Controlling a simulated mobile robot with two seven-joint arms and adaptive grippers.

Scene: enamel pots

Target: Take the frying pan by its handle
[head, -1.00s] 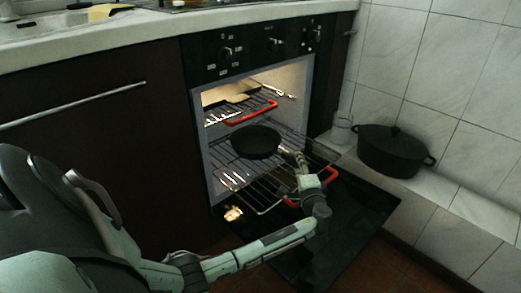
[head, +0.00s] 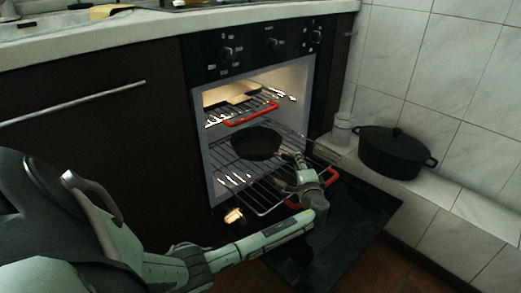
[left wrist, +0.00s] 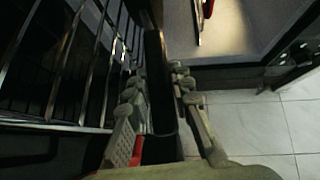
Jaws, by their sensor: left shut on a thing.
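The dark frying pan (head: 257,143) sits at the lower wire rack inside the lit, open oven. Its round body faces up, and its handle points toward the front right. My left gripper (head: 296,158) is at the pan's handle, at the oven mouth, and is shut on it. In the left wrist view the dark handle (left wrist: 158,85) runs between the two fingers of the left gripper (left wrist: 158,95). The head view does not show clearly whether the pan touches the rack. My right gripper is not in view.
The lower rack (head: 233,178) has a red front bar, partly behind my arm. An upper rack with a red bar (head: 252,114) is above the pan. The oven door (head: 350,220) is folded down. A black lidded pot (head: 395,152) stands on the tiled ledge at right.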

